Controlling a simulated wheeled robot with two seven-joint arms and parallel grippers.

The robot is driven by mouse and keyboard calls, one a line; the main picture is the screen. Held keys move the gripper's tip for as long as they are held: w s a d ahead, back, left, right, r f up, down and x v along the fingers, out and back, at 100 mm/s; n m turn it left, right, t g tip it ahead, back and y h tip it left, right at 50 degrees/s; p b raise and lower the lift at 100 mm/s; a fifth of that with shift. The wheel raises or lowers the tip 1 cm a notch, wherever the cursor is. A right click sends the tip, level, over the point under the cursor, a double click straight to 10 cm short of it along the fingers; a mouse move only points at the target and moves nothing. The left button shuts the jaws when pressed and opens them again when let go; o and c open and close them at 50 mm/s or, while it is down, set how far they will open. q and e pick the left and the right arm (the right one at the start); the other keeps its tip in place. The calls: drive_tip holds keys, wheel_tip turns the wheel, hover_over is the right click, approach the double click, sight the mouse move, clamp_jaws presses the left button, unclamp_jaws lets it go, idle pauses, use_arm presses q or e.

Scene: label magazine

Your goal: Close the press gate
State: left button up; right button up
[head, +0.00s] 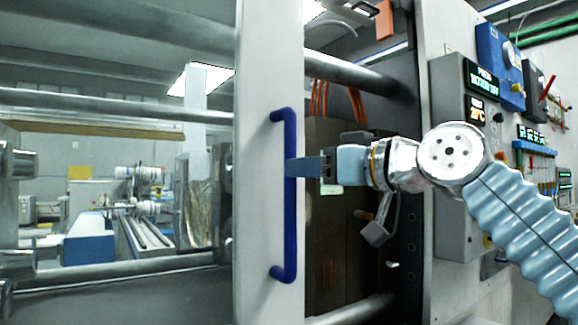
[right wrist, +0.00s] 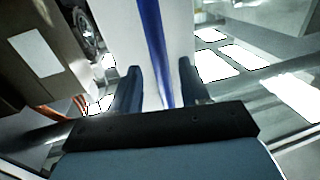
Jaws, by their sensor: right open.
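The press gate is a sliding panel with a white edge frame (head: 268,60) and a large clear window (head: 100,240). A dark opening (head: 335,255) shows to the right of its frame, so the gate stands partly open. A vertical blue handle (head: 291,235) is fixed to the frame. My right gripper (head: 298,167) is at the handle's middle, coming from the right. In the right wrist view, the blue handle (right wrist: 153,45) runs between the two open fingers of my right gripper (right wrist: 158,80), with space visible beside it. My left gripper is out of view.
A grey control box (head: 455,150) with displays is on the wall right of the opening. Metal bars (head: 355,75) cross behind the gate. Orange hoses (head: 318,97) hang inside the opening. A blue box (head: 500,65) sits at the upper right.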

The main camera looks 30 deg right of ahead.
drive_tip(key=x, duration=0.5)
drive_tip(key=shift+p, duration=0.3)
drive_tip(key=shift+c, duration=0.4)
clamp_jaws()
